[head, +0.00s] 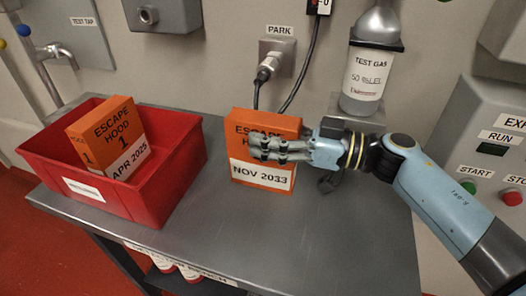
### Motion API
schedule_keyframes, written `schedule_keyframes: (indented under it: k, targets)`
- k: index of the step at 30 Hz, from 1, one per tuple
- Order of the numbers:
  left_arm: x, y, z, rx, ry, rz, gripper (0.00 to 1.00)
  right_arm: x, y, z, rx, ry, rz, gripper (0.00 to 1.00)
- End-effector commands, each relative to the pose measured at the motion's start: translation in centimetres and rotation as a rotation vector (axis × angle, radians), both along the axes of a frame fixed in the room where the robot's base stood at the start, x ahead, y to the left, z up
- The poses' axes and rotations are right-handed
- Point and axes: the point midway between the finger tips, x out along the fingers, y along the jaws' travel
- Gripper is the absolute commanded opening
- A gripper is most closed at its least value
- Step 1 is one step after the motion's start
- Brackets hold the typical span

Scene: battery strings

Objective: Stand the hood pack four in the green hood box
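An orange pack (245,171) stands upright on the grey bench, labelled "ESCAPE HOOD" and "NOV 2033". Its number is hidden behind my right gripper (263,149), so I cannot tell if it is pack four. The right gripper reaches in from the right across the pack's front face. Whether its fingers press on the pack or are closed on it is unclear. Another orange pack (118,133), marked "ESCAPE HOOD 1" and "APR 2025", stands tilted in a red box (123,203) at the left. No green hood box is in view. My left gripper is not in view.
The grey bench (235,225) is clear in front of the pack. Behind it are a PARK socket (277,57) with a plugged cable and a test gas bottle (366,75). A button panel (494,160) is at the right, a tap (50,50) at upper left.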

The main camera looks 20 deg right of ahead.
Motion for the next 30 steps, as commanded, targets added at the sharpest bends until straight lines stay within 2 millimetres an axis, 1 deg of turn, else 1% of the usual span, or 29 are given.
schedule_keyframes:
  k: [1, 2, 11, 23, 26, 30]
  targets:
    - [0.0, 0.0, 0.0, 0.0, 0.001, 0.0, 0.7, 0.0, 0.0, 0.0, 0.0, 0.0, 0.0, 0.44]
    - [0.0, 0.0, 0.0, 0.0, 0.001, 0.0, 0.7, 0.0, 0.0, 0.0, 0.0, 0.0, 0.0, 0.4]
    - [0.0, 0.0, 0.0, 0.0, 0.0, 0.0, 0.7, 0.0, 0.0, 0.0, 0.0, 0.0, 0.0, 0.0]
    - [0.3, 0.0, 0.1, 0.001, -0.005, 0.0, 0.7, 0.0, 0.0, 0.4, 0.001, -0.003, 0.0, 0.0]
    - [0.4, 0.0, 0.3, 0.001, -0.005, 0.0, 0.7, 0.0, 0.0, 1.1, 0.0, -0.005, 0.0, 0.0]
    - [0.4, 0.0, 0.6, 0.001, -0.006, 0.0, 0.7, 0.0, 0.0, 2.9, 0.0, -0.006, 0.0, 0.0]
